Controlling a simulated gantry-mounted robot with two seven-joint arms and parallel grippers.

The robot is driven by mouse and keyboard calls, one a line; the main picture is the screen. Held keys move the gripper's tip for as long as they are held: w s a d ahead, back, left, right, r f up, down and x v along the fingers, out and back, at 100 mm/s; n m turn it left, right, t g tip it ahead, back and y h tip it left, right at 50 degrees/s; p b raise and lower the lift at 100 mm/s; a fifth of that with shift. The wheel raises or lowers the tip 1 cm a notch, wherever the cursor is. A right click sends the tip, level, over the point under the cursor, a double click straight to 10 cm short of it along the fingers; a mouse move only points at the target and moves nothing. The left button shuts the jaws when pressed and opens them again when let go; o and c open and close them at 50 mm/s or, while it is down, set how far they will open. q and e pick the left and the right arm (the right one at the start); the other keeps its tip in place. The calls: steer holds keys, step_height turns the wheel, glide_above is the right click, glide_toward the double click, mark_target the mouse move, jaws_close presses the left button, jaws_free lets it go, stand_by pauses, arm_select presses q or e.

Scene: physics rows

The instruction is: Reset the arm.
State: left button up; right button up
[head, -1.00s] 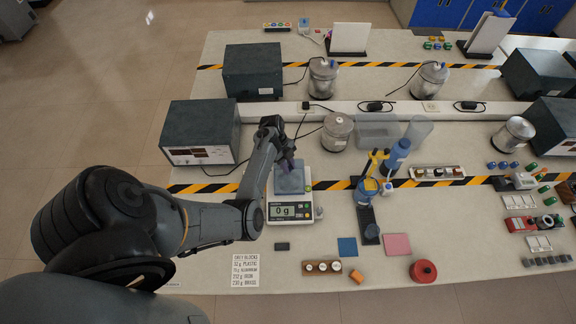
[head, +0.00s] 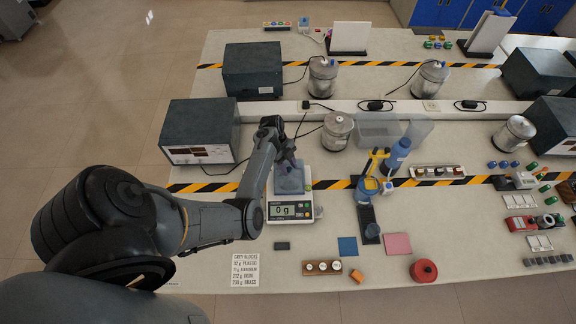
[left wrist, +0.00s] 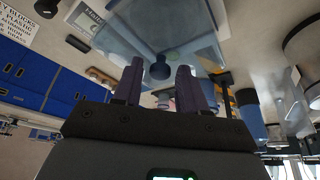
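My left arm (head: 215,220) reaches in from the left. My left gripper (head: 290,162) is at the back edge of the scale's blue-grey pan (head: 289,183); its height above the pan is hard to judge. The white scale (head: 306,211) reads 0 g. In the left wrist view the two dark fingers (left wrist: 157,88) stand apart, and I see nothing held between them. My right gripper is in neither current view.
A dark instrument box (head: 200,124) stands left of the gripper, and a metal canister (head: 338,130) stands behind to its right. A blue bottle (head: 396,157) and a yellow-topped device (head: 370,180) stand right of the scale. A small dark block (head: 282,246) lies in front.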

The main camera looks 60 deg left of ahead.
arm_select(q)
steer(key=o, duration=1)
steer(key=shift+o, duration=0.2)
steer(key=shift+r, duration=0.1)
steer(key=shift+r+p, duration=0.5)
steer(key=shift+p, duration=0.2)
step_height(320, 180, up, 7)
steer(key=p, duration=0.7)
steer(key=shift+f, duration=0.1)
